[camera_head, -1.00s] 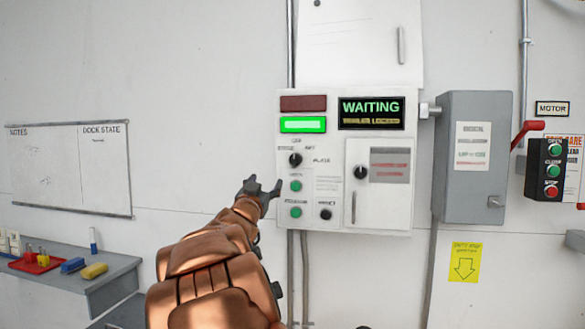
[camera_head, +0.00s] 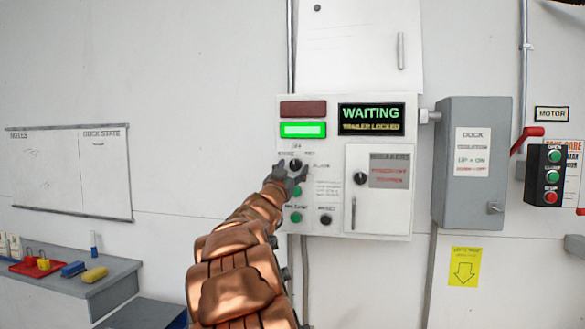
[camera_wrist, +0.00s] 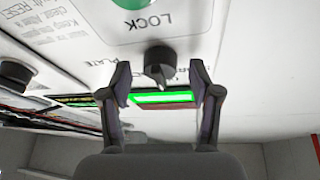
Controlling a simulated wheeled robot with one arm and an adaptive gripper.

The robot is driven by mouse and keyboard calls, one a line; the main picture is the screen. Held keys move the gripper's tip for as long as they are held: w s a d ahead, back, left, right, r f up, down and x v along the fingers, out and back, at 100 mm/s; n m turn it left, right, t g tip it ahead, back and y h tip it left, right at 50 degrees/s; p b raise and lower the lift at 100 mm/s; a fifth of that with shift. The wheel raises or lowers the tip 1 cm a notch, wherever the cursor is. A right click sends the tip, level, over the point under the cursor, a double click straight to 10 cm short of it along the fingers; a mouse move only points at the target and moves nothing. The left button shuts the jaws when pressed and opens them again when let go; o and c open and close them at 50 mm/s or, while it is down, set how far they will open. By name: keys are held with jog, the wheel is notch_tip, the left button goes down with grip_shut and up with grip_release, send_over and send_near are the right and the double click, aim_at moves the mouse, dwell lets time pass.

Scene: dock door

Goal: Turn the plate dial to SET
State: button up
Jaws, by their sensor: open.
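The plate dial (camera_head: 295,165) is a black knob on the white control panel (camera_head: 345,225), below a lit green bar, with small labels around it that are too blurred to read fully. The dial also shows in the wrist view (camera_wrist: 160,66), where the picture is upside down; its pointer ridge faces toward the green bar. My gripper (camera_head: 287,173) is open just below the dial. In the wrist view, its fingers (camera_wrist: 159,78) stand on either side of the dial with gaps; I see no contact.
The display (camera_head: 371,118) reads WAITING and TRAILER LOCKED. A green LOCK button (camera_wrist: 133,3) lies close to the dial. Another black knob (camera_head: 360,178) sits on the small door to the right. A grey box (camera_head: 473,185) with a red lever (camera_head: 527,137) stands further right.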

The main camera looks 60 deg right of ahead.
jog(key=shift+d, duration=0.15)
jog(key=c, duration=1.1)
